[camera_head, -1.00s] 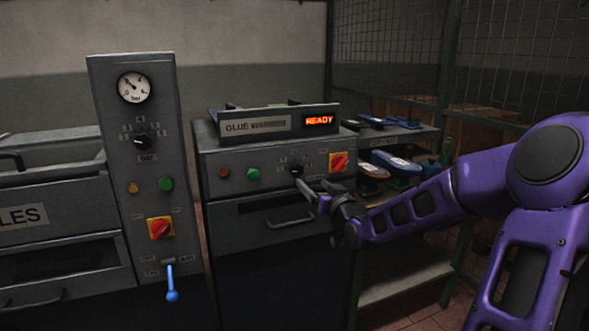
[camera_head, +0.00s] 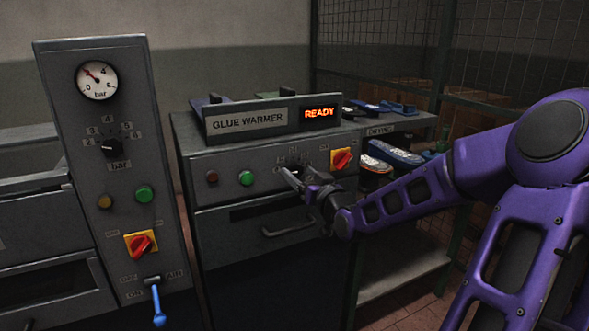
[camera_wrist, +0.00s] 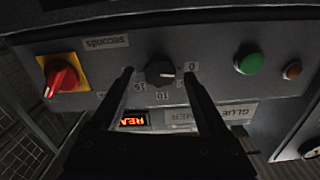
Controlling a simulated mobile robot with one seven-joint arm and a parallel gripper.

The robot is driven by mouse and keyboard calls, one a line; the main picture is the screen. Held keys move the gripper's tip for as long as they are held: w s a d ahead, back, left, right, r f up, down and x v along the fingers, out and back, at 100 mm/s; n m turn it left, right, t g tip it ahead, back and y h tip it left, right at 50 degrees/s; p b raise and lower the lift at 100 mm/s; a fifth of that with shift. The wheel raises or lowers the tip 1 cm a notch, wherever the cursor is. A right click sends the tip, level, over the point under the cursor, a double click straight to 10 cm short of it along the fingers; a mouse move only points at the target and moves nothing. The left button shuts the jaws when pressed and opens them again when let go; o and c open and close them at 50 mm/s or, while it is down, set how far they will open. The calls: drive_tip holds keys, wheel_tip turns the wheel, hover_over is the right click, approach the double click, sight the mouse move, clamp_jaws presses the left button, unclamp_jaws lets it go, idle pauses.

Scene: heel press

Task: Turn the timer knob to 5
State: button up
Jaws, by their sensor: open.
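The timer knob (camera_wrist: 159,73) is a dark round knob on the front of the glue warmer (camera_head: 240,166). In the wrist view, which shows the panel upside down, marks 0, 10 and 15 are legible around it, with a "seconds" label nearby. The 5 mark is not legible, and I cannot tell the pointer setting surely. My gripper (camera_wrist: 159,76) is open, its two dark fingers on either side of the knob with gaps showing. In the head view my gripper (camera_head: 291,174) covers most of the knob.
A red and yellow switch (camera_head: 341,159) sits right of the knob; a green button (camera_head: 246,178) and a red one (camera_head: 212,177) sit left. A drawer handle (camera_head: 288,230) is below. The lit READY display (camera_head: 320,113) is above. A press column (camera_head: 112,170) stands left.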

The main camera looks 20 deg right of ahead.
drive_tip(key=shift+w, duration=0.25)
drive_tip(key=shift+r, duration=0.1)
clamp_jaws()
idle(0.3)
